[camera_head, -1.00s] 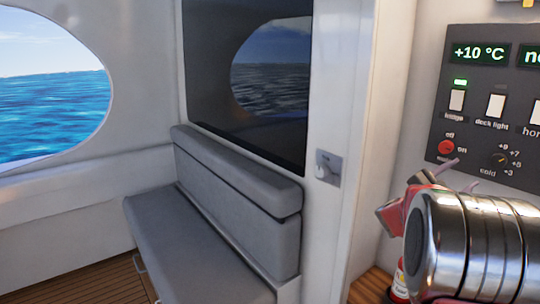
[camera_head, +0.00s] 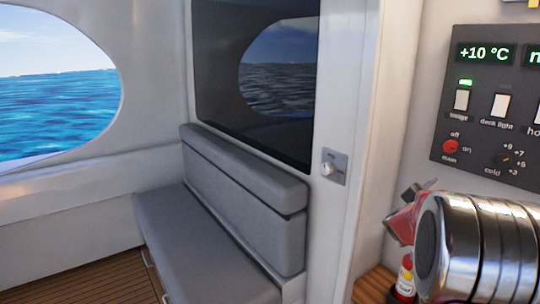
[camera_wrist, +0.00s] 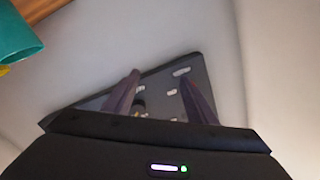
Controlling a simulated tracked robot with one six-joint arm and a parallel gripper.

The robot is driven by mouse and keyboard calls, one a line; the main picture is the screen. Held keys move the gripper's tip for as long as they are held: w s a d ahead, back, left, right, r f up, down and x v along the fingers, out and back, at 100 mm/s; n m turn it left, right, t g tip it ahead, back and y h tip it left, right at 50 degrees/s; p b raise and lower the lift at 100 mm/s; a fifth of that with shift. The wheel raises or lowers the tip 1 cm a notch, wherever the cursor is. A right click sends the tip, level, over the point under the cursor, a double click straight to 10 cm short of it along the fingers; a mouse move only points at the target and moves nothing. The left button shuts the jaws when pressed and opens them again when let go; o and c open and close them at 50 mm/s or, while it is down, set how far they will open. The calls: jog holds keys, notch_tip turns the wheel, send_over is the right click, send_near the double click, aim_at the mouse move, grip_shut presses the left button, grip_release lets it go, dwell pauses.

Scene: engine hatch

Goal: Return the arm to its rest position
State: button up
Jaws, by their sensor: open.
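My gripper (camera_head: 425,186) shows at the right of the head view, a red and dark shape partly hidden behind my shiny metal arm link. It is below and left of the switch panel (camera_head: 490,105) and looks apart from it. In the wrist view my gripper (camera_wrist: 162,88) has its two dark fingers spread with a gap between them and nothing held. The panel (camera_wrist: 158,99) lies beyond the fingers, tilted in the picture.
A small red and yellow bottle (camera_head: 405,275) stands on the wooden counter (camera_head: 373,285) beneath my arm. A grey bench (camera_head: 205,240) is at the left of the doorway post. A teal object (camera_wrist: 18,35) is at the wrist view's upper left.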

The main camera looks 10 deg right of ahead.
jog(key=w+a+f+n+t+y, duration=0.25)
jog(key=a+f+n+y, duration=0.45)
jog(key=a, duration=0.5)
jog(key=s+a+f+n+g+y, duration=0.1)
jog(key=s+a+f+y, duration=0.15)
jog(key=a, duration=0.45)
jog(key=s+a+f+n+y, duration=0.1)
jog(key=a+f+n+y, duration=0.15)
jog(key=a, duration=0.45)
jog(key=s+a+r+n+g+y, duration=0.1)
jog(key=s+a+n, duration=0.3)
jog(key=s+a, duration=0.8)
jog(key=s+a+r+n+g+y, duration=0.2)
jog(key=s+a+n+g, duration=0.1)
jog(key=s+a, duration=0.9)
jog(key=shift+s+n+y, duration=0.4)
jog(key=shift+s+n, duration=0.25)
jog(key=shift+s, duration=0.6)
jog(key=shift+c, duration=0.6)
